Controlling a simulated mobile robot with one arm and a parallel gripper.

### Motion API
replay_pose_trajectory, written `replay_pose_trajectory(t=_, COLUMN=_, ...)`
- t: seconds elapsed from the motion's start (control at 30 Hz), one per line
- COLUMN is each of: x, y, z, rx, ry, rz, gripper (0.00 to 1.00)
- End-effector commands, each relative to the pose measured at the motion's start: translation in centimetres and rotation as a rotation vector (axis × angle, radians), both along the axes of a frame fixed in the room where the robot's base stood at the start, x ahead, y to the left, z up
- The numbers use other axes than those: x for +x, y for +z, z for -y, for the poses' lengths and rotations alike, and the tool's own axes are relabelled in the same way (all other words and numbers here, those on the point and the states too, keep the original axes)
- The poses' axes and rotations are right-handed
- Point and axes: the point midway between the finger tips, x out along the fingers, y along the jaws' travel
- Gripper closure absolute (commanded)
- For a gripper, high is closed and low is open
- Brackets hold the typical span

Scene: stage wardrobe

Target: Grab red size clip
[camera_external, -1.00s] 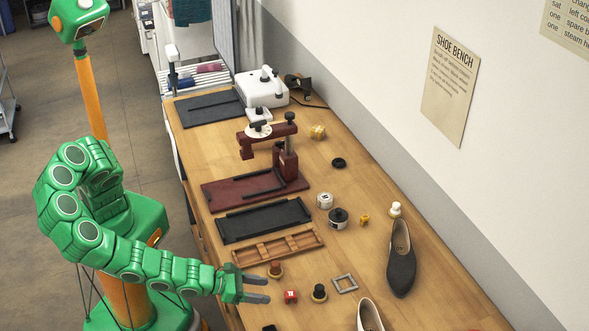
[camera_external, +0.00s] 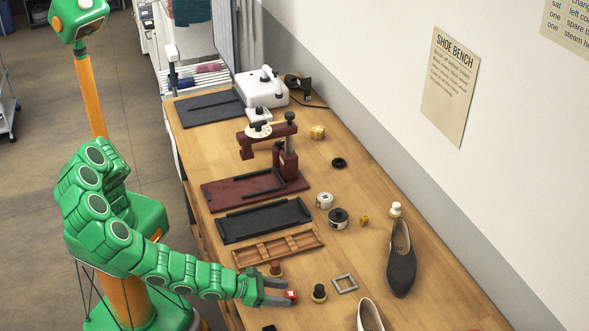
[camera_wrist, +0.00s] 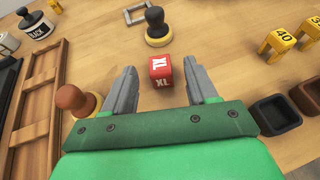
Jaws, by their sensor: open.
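The red size clip (camera_wrist: 161,72) is a small red block with white "XL" lettering on the wooden bench. In the wrist view it sits just beyond and between my gripper's two grey fingers. My gripper (camera_wrist: 163,88) is open and holds nothing. In the external view my gripper (camera_external: 274,292) is low over the front of the bench, and the red clip (camera_external: 291,296) shows at its fingertips, partly covered by them.
A dark-knobbed stamp (camera_wrist: 157,27) stands just behind the clip, and a brown-knobbed one (camera_wrist: 78,100) is close to my left finger. A wooden divided tray (camera_wrist: 37,93) lies left. Yellow clips (camera_wrist: 277,43) and small dark trays (camera_wrist: 270,113) are right.

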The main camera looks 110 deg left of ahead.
Motion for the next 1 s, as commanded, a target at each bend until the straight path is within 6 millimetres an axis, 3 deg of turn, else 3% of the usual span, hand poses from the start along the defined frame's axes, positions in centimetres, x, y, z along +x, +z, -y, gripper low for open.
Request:
replay_pose_trajectory(t=0.2, x=1.3, y=-0.5, z=-0.8, rx=0.000, ry=0.001, rz=0.004, gripper=0.43)
replay_pose_trajectory(t=0.53, x=1.5, y=-0.6, z=-0.8, rx=0.001, ry=-0.001, rz=0.002, gripper=0.44)
replay_pose_trajectory(t=0.9, x=1.5, y=-0.7, z=-0.8, rx=0.001, ry=-0.001, rz=0.002, gripper=1.00)
replay_pose_trajectory(t=1.0, x=1.5, y=-0.7, z=-0.8, rx=0.001, ry=-0.001, rz=0.002, gripper=1.00)
